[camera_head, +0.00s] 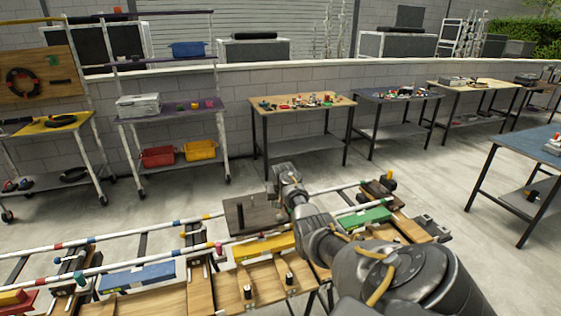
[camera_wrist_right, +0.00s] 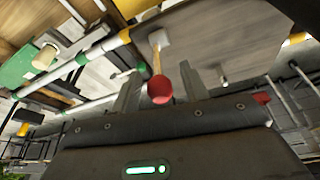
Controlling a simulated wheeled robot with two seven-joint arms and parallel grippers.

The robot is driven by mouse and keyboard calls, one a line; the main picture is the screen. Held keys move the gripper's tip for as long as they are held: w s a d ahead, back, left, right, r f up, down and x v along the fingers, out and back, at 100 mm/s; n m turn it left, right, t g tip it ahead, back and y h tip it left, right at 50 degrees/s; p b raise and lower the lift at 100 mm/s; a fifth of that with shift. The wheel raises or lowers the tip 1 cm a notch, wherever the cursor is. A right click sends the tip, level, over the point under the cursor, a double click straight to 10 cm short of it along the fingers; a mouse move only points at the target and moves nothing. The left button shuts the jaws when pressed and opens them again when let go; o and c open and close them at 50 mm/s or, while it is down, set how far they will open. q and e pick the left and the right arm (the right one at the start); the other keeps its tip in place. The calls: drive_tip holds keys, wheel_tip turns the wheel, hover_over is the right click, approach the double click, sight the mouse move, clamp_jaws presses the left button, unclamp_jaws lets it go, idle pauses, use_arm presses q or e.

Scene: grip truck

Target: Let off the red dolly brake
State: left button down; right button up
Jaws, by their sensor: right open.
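A red ball knob (camera_wrist_right: 160,91) on a short tan lever (camera_wrist_right: 157,62) shows in the right wrist view; I take it to be the brake handle. The lever comes from a small pale block (camera_wrist_right: 158,38) beside a striped rail. My right gripper (camera_wrist_right: 161,84) is open, with one finger on each side of the knob; I cannot tell whether either touches it. In the head view my right gripper (camera_head: 275,187) is over a dark platform (camera_head: 240,216) on the rails, and the knob is not discernible there. My left gripper is not in view.
White rails with coloured bands (camera_head: 120,265) run along a wooden bench. Yellow (camera_head: 265,247), green (camera_head: 366,217) and blue (camera_head: 138,276) blocks lie by them. A dark post (camera_head: 289,278) stands on the front boards. Stocked tables (camera_head: 300,101) stand behind, across open floor.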

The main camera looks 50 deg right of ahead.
drive_tip(key=v, duration=0.7)
drive_tip(key=shift+r, duration=0.2)
drive_tip(key=shift+a, duration=0.1)
